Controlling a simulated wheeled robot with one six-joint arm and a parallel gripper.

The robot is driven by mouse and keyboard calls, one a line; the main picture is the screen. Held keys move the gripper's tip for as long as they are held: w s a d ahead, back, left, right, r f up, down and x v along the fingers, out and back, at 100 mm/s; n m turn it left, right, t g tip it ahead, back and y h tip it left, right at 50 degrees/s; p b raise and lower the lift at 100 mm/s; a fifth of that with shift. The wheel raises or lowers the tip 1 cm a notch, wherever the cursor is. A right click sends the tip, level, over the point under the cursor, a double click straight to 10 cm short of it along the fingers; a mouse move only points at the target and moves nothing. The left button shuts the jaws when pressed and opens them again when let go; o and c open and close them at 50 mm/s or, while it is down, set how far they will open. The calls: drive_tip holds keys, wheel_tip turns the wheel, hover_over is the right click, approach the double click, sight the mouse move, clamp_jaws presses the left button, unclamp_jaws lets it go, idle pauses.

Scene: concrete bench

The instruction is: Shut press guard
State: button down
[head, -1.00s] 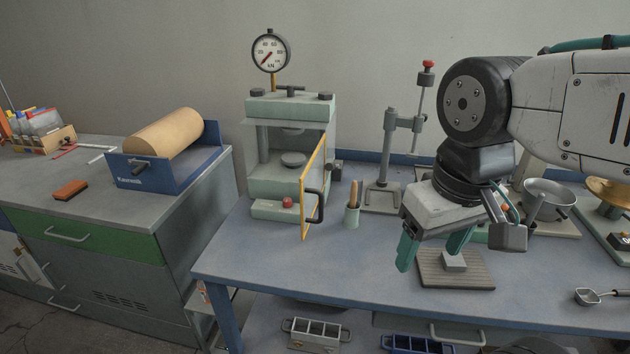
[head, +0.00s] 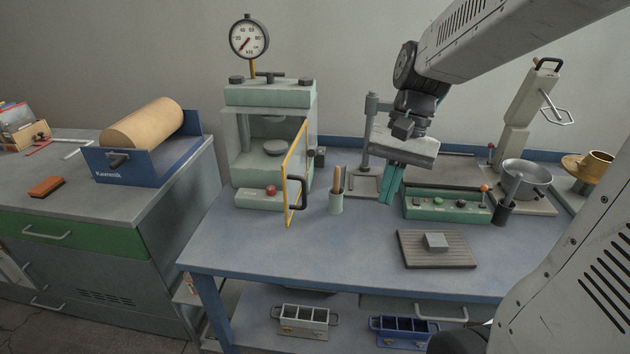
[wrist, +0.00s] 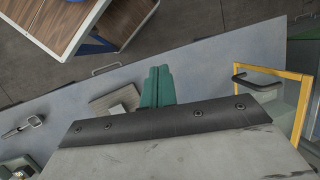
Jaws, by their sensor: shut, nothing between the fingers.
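The press (head: 268,150) stands at the back left of the bench, with a dial gauge on top. Its guard (head: 296,172), a clear panel in a yellow frame with a black handle (head: 297,193), stands swung open toward the front. In the wrist view the guard's yellow frame (wrist: 273,69) and black handle (wrist: 256,85) show at the right. My gripper (head: 390,198) is shut and empty, pointing down to the right of the guard and apart from it. Its green fingers (wrist: 157,88) lie together in the wrist view.
A cup with wooden handles (head: 336,203) stands between the guard and my gripper. A stand (head: 368,150) is behind my gripper. A green control box (head: 446,205) and a ribbed board with a grey block (head: 437,250) lie to the right. The bench front is clear.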

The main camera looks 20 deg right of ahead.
drive_tip(key=w+d+m+t+y, duration=0.1)
drive_tip(key=w+d+m+y, duration=0.15)
drive_tip(key=w+m, duration=0.4)
drive_tip(key=w+d+m+t+y, duration=0.1)
drive_tip(key=w+d+m+y, duration=0.2)
drive_tip(key=w, duration=0.6)
drive_tip(key=a+f+m, duration=0.1)
drive_tip(key=a+f, duration=0.6)
drive_tip(key=a, duration=0.5)
drive_tip(key=shift+f, duration=0.2)
drive_tip(key=shift+a+m, duration=0.15)
drive_tip(key=shift+m, duration=0.2)
